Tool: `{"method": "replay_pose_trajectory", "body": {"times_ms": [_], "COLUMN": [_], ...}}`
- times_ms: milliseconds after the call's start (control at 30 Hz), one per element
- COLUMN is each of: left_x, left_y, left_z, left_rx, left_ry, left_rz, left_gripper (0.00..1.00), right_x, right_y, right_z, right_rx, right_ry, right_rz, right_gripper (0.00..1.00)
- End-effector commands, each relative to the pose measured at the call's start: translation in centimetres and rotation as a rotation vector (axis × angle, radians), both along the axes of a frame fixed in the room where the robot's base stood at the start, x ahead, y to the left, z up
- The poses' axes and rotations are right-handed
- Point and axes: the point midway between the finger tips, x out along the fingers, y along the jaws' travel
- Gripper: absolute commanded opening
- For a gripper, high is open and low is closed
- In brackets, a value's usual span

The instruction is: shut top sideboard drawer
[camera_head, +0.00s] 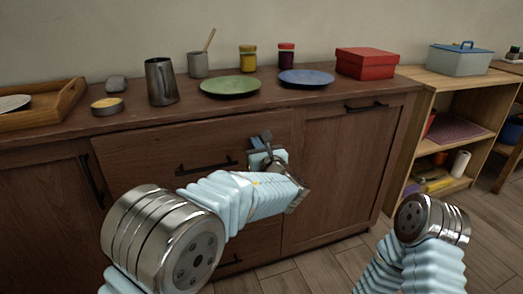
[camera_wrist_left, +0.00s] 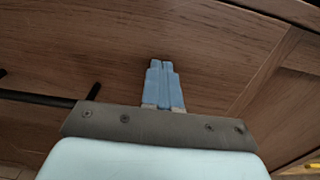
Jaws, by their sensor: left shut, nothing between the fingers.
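The brown wooden sideboard's top drawer (camera_head: 140,152) has a dark bar handle (camera_head: 207,167). Its front sits just under the countertop edge; whether a small gap is left cannot be told. My left gripper (camera_head: 262,142) is at the right part of the drawer front, right of the handle. In the left wrist view its blue fingers (camera_wrist_left: 160,64) are shut together and empty, pointing at the drawer front (camera_wrist_left: 225,50). The handle (camera_wrist_left: 45,98) shows there at the left. Contact with the wood cannot be told. My right gripper is out of view; only part of that arm shows.
The countertop holds a wooden tray (camera_head: 45,112), a metal pitcher (camera_head: 161,82), a green plate (camera_head: 230,87), a blue plate (camera_head: 306,78), a red box (camera_head: 367,63) and jars. A cupboard door (camera_head: 340,165) is right of the drawer. An open shelf (camera_head: 440,85) stands at the right.

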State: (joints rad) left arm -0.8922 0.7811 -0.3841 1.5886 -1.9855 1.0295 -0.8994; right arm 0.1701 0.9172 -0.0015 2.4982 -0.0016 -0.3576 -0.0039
Motion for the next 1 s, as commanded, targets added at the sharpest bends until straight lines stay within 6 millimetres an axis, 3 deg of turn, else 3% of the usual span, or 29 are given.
{"method": "replay_pose_trajectory", "body": {"times_ms": [100,333,1000], "left_x": [1.5,3.1,3.3], "left_y": [0.6,1.1,1.1], "left_z": [0.1,0.0,0.4], "left_rx": [0.000,0.001,0.003], "left_ry": [0.000,0.000,-0.006], "left_rz": [0.002,0.001,0.003], "left_gripper": [0.00,0.00,0.00], "right_x": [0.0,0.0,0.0], "right_y": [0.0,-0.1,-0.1], "right_z": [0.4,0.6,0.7], "right_rx": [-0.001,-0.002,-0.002], "right_ry": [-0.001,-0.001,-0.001], "right_rz": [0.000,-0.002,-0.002], "right_gripper": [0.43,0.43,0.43]}}
